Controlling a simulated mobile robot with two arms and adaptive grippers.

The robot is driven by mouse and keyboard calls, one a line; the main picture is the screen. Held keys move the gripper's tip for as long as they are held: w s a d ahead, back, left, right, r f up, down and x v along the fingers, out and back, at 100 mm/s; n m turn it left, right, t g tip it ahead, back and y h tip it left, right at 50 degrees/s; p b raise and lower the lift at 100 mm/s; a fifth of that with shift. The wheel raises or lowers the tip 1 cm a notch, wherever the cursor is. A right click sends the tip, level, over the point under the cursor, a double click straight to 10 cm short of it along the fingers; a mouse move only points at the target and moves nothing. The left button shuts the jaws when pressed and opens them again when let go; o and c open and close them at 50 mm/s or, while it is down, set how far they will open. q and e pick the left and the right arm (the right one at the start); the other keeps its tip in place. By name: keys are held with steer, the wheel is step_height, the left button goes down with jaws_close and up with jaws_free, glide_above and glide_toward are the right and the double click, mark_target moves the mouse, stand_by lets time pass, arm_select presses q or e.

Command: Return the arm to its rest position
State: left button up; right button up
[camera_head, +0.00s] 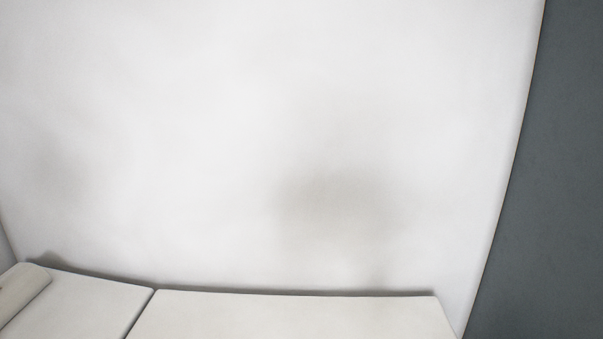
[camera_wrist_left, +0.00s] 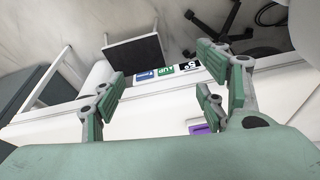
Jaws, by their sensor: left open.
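My left gripper (camera_wrist_left: 163,86) shows in the left wrist view, with its green-padded fingers spread wide apart. Nothing is held between them. Small labels in blue, green (camera_wrist_left: 165,71) and black lie in a row beyond the gap between the fingers. A purple-and-white item (camera_wrist_left: 201,127) is partly hidden behind the right-hand fingers. Neither arm shows in the head view, and my right gripper is in no frame.
In the head view, a white padded couch (camera_head: 290,316) with a rolled cushion (camera_head: 22,288) runs along a bare white wall (camera_head: 230,120). A dark grey surface (camera_head: 550,190) stands at right. The wrist view shows a dark panel (camera_wrist_left: 133,52) and a black wheeled base (camera_wrist_left: 222,28).

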arm_select(q)
steer(key=s+f+g+b, duration=0.1)
steer(key=s+f+b, duration=0.1)
steer(key=f, duration=1.1)
steer(key=s+f+b, duration=0.2)
steer(key=f, duration=1.1)
steer(key=s+a+f+g+b, duration=0.1)
steer(key=s+a+f+b, duration=0.2)
steer(key=s+f, duration=1.3)
steer(key=shift+f+b, duration=0.65)
steer(key=shift+f, duration=0.2)
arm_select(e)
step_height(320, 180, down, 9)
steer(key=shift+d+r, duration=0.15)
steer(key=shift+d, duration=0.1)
arm_select(q)
steer(key=shift+s+a, duration=0.1)
steer(key=shift+c, duration=0.4)
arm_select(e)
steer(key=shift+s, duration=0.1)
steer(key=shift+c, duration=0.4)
